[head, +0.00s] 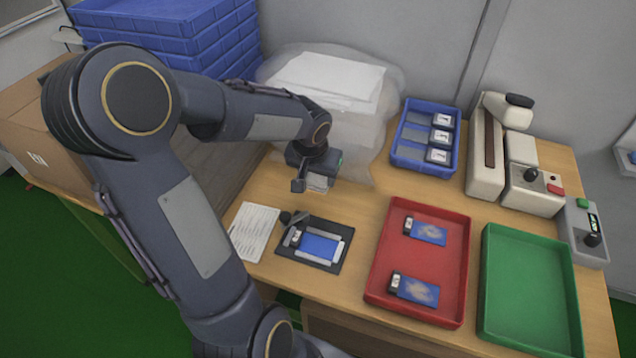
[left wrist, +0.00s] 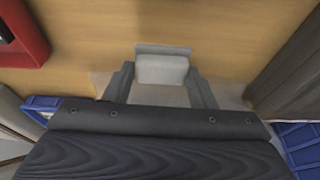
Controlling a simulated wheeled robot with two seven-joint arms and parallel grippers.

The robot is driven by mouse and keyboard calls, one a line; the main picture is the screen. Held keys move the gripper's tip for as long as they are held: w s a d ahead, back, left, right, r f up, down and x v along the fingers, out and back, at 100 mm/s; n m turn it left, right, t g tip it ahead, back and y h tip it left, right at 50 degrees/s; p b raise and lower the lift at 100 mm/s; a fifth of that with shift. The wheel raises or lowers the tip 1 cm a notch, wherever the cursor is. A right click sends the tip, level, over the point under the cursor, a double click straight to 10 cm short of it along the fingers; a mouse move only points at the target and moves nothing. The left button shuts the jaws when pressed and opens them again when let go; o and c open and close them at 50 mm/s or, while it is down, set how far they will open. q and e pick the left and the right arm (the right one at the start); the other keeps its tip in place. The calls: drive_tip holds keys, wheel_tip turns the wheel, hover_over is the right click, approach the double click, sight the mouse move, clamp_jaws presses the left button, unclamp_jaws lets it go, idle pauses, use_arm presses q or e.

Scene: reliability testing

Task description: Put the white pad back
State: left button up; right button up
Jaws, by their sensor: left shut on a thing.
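My left gripper (head: 315,179) is shut on a white pad (head: 318,183), which shows small below the fingers in the head view. In the left wrist view the pad (left wrist: 162,69) sits between the two fingers of my left gripper (left wrist: 161,84), with wooden tabletop beyond it. The gripper is over the table, just in front of a clear plastic bag (head: 388,108) with a stack of white sheets (head: 330,78) in it. Part of the pad is hidden by the gripper. My right gripper is not in view.
A black fixture (head: 285,249) with a blue card lies in front, beside a printed sheet (head: 254,228). A red tray (head: 455,255) holds two blue items. A green tray (head: 530,290) is empty. A blue bin (head: 405,160) stands behind. Blue crates (head: 215,45) are stacked at back left.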

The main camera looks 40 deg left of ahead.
sight(318, 176)
use_arm(q)
drive_tip(key=w+f, duration=0.1)
drive_tip(key=a+f, duration=0.1)
drive_tip(key=shift+w+a+f, duration=0.15)
drive_tip(key=shift+w+f, duration=0.2)
drive_tip(key=shift+w, duration=0.05)
drive_tip(key=shift+f, duration=1.5)
drive_tip(key=shift+b, duration=0.35)
drive_tip(key=shift+f, duration=0.2)
drive_tip(key=o, duration=1.2)
drive_tip(key=shift+r, duration=0.1)
